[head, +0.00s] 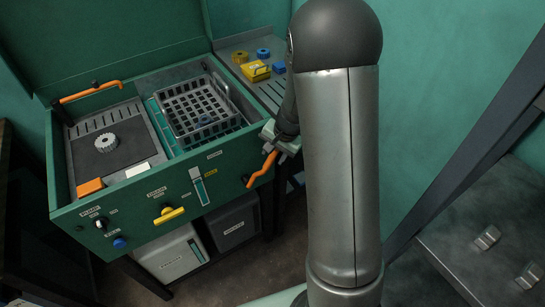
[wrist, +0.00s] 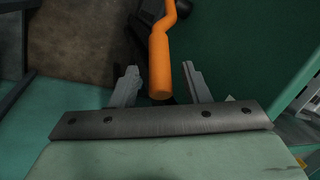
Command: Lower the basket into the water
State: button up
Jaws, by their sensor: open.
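The grey slatted basket (head: 190,112) sits at the right-hand bay of the green washing cabinet (head: 130,225), with a dark round part inside it. A teal strip shows along its left side; I cannot tell the water level. An orange crank handle (head: 262,170) sticks out at the cabinet's right front corner. My gripper (head: 271,147) is beside that corner, just above the handle. In the wrist view my gripper (wrist: 160,72) is open, with the orange handle (wrist: 160,65) between its two fingers and gaps on both sides. Whether any finger touches it is unclear.
A second orange handle (head: 90,91) is at the cabinet's left rear. A toothed gear (head: 106,142) lies on the left tray. The front panel has a yellow knob (head: 168,214) and blue button (head: 119,243). A side drainboard holds yellow and blue parts (head: 256,70).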

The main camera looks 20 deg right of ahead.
jog(key=shift+x, duration=1.15)
grip_shut()
jog(key=shift+r, duration=0.1)
